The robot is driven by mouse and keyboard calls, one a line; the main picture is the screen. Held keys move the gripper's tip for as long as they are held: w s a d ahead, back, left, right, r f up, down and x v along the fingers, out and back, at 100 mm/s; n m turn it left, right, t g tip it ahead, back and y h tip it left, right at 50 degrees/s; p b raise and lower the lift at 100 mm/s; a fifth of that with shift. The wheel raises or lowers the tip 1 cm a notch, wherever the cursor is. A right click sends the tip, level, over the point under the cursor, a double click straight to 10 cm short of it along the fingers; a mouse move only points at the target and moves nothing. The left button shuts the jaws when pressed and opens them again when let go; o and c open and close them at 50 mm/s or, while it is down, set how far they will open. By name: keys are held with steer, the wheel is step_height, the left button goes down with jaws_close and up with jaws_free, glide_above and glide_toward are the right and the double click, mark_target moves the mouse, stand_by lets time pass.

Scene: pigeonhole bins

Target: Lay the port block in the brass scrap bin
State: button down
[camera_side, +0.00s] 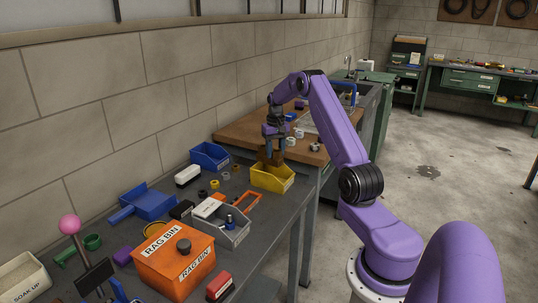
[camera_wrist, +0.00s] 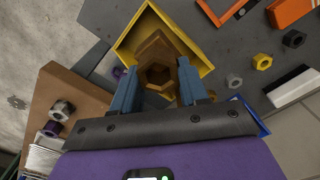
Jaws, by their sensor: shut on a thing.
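The port block, a brown-brass piece with a round hole (camera_wrist: 158,74), is between the two blue fingers of my gripper (camera_wrist: 157,68) in the wrist view. In the side view the block (camera_side: 268,157) is low over the yellow bin (camera_side: 272,183), with my gripper (camera_side: 275,148) above it. The yellow bin (camera_wrist: 122,47) lies beneath and around the block in the wrist view.
A blue bin (camera_side: 210,155) stands left of the yellow bin, and a grey bin (camera_side: 221,232) and an orange rag bin (camera_side: 174,264) stand nearer. Loose nuts (camera_wrist: 262,62) lie on the grey bench. A brown worktop (camera_side: 240,131) is behind.

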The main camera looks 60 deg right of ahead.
steer(key=shift+s+d+f+n, duration=0.15)
steer(key=shift+d+n, duration=0.65)
steer(key=shift+d, duration=0.35)
steer(key=shift+f, duration=0.1)
steer(key=shift+f, duration=4.5)
steer(key=shift+f, duration=0.45)
steer(key=c, duration=0.6)
jaws_free()
steer(key=shift+o, duration=0.5)
steer(key=shift+s+f, duration=0.1)
steer(key=shift+d, duration=0.1)
step_height(320, 180, up, 18)
steer(key=shift+w+a+f, duration=0.2)
steer(key=shift+a, duration=0.05)
